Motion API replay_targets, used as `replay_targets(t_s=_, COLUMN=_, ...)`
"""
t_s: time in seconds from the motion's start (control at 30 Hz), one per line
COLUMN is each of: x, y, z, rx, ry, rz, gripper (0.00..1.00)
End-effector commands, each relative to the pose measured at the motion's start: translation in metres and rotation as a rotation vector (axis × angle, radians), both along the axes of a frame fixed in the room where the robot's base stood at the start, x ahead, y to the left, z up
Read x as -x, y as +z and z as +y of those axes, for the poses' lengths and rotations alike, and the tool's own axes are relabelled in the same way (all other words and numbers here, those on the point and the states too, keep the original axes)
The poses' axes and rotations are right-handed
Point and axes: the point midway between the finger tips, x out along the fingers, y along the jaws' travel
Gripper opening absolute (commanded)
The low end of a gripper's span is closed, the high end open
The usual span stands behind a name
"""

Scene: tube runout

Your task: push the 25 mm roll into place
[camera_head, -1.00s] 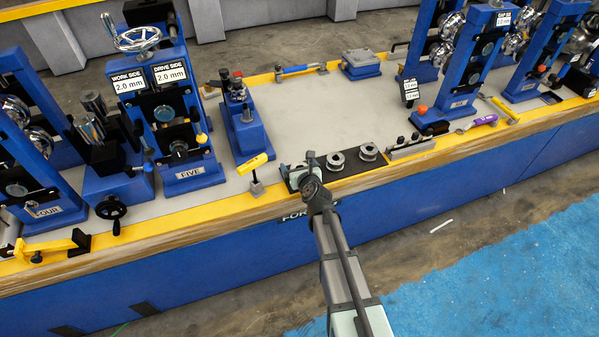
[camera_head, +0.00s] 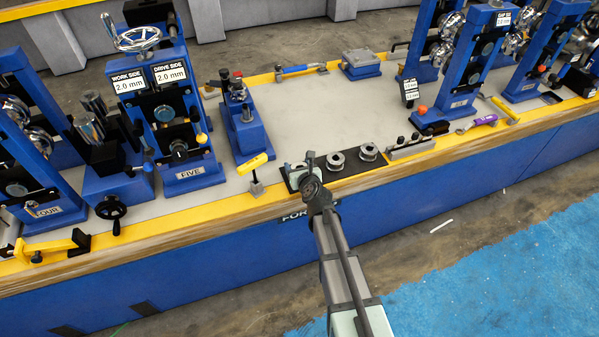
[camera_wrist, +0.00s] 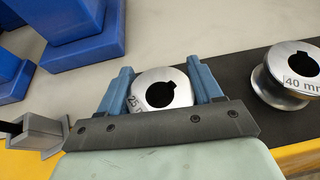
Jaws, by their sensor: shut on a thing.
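The 25 mm roll (camera_wrist: 161,90) is a silver ring with a dark keyed bore and a "25" mark. In the wrist view it sits between the two blue fingers of my gripper (camera_wrist: 163,88), which are shut on it. It is over the left part of the black mat (camera_wrist: 240,68); I cannot tell whether it touches the mat. In the head view my gripper (camera_head: 302,175) is at the left end of the mat, and my arm hides most of the roll.
The 40 mm roll (camera_wrist: 290,75) is just right of my gripper, and another roll (camera_head: 368,151) stands beyond it on the mat. A yellow-handled tool (camera_head: 253,163) stands close on the left. A blue unit (camera_head: 243,125) is behind it. The grey bench top (camera_head: 310,115) behind the mat is clear.

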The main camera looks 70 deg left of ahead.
Motion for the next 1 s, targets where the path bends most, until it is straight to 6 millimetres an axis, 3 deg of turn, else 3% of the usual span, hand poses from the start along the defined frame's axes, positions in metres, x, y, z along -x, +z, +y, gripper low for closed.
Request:
replay_targets(t_s=0.37, x=0.000, y=0.007, z=0.000, rx=-0.002, ry=0.001, rz=-0.002, gripper=0.11)
replay_targets(t_s=1.0, x=0.000, y=0.089, z=0.000, rx=-0.003, ry=0.000, rz=0.000, gripper=0.11)
